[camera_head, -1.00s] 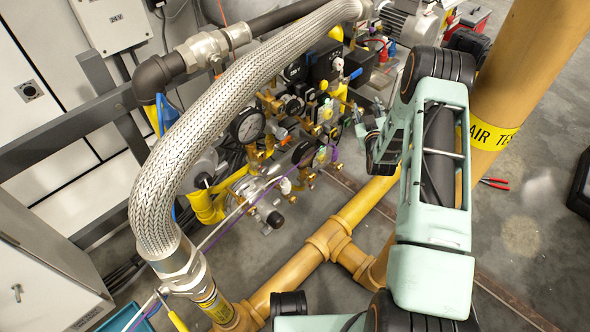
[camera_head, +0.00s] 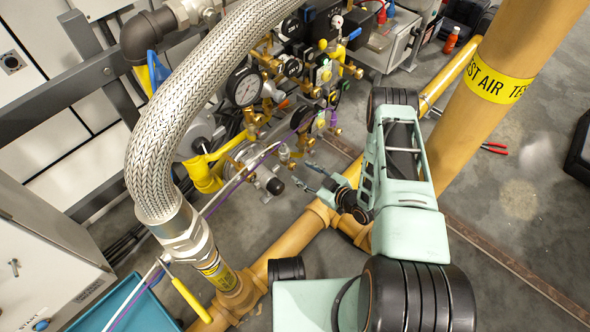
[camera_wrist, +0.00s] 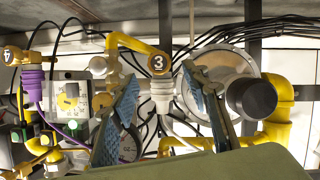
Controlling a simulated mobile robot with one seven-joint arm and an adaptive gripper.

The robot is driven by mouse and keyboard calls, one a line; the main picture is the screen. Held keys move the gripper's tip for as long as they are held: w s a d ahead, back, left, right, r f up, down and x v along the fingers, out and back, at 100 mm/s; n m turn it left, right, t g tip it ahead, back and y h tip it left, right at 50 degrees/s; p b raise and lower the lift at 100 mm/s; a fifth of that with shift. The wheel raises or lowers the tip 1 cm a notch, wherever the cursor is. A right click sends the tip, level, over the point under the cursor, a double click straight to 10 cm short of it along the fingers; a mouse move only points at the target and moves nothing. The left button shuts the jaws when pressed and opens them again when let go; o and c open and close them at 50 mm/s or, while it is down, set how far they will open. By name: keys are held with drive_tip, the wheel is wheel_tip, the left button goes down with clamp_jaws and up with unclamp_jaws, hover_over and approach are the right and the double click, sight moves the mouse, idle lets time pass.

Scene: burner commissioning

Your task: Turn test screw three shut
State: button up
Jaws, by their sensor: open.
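In the wrist view a round black tag "3" (camera_wrist: 158,64) sits on a yellow fitting, with a pale ribbed hose connector (camera_wrist: 162,92) directly below it. I cannot make out the screw itself for certain. My gripper (camera_wrist: 160,80) is open, its two blue-padded fingers spread left and right of the connector in the picture, with nothing seen held. Whether they touch it is unclear. In the head view my gripper (camera_head: 307,176) points left toward the brass fittings (camera_head: 308,143) at the lower right of the valve train. Tag "3" is not readable there.
A tag "4" (camera_wrist: 10,54) stands above a purple connector (camera_wrist: 33,82) at left. A dark round cylinder (camera_wrist: 257,98) and yellow pipe are at right. In the head view, a braided hose (camera_head: 160,130), a pressure gauge (camera_head: 245,87) and a yellow "TEST AIR" pipe (camera_head: 490,100) surround the space.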

sight(294, 167)
drive_tip(key=b+x, duration=0.1)
drive_tip(key=x, duration=0.4)
drive_tip(key=shift+w+a, duration=0.15)
drive_tip(key=shift+w, duration=0.15)
drive_tip(key=c, duration=1.2)
